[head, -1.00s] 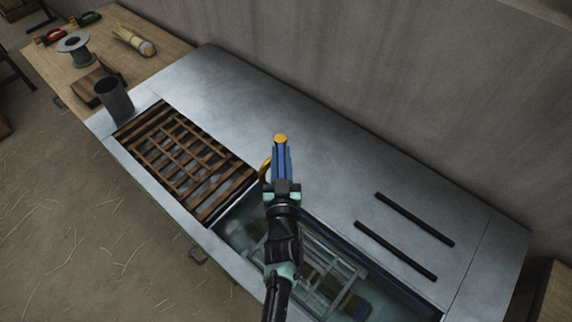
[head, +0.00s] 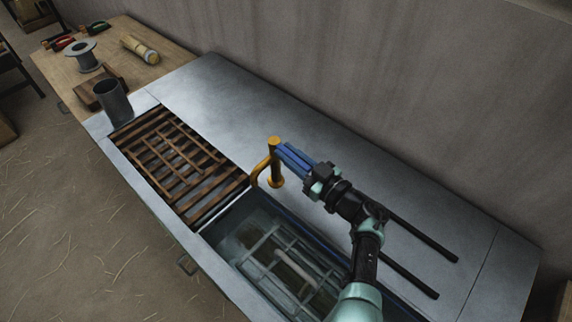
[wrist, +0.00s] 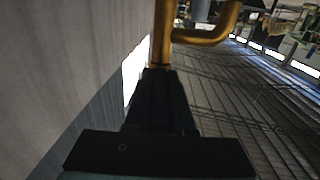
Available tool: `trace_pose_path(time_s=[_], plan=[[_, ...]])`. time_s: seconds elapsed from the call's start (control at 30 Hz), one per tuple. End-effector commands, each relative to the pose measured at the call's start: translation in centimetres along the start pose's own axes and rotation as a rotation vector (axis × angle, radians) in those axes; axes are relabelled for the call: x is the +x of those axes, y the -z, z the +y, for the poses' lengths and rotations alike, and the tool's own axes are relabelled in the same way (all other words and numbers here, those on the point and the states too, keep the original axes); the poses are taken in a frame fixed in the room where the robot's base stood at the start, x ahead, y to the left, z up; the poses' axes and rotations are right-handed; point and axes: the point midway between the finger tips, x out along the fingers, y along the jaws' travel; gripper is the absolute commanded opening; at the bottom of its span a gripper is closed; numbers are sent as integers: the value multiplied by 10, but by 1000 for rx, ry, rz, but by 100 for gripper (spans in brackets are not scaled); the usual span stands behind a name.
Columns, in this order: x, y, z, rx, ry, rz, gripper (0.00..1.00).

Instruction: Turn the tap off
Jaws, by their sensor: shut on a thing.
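The brass-coloured tap (head: 274,172) stands upright at the back edge of the sink, its curved spout bending left over the basin. It also shows at the top of the wrist view (wrist: 163,35). My gripper (head: 283,151) comes in from the right, its blue fingers shut on the upper part of the tap, just below its round top. In the wrist view the dark fingers (wrist: 160,85) end at the tap's upright pipe. The exact contact is hidden by the fingers. I cannot tell whether water is running from the spout.
The sink (head: 240,240) holds a pale rack. A brown slatted rack (head: 180,165) lies to its left. Two dark bars lie on the metal counter (head: 235,110), partly behind my arm. A grey cup (head: 115,102) stands at the counter's left end. A wall runs behind.

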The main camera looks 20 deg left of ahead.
Motion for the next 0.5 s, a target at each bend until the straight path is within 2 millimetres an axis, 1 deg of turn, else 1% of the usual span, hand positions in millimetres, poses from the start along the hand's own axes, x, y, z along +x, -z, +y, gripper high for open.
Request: trace_pose_path(time_s=[0.03,0.23,0.5], plan=[[0,-4,2,-1,18,1,0],[1,-2,3,0,67,1,0],[1,1,4,0,84,3,0]])
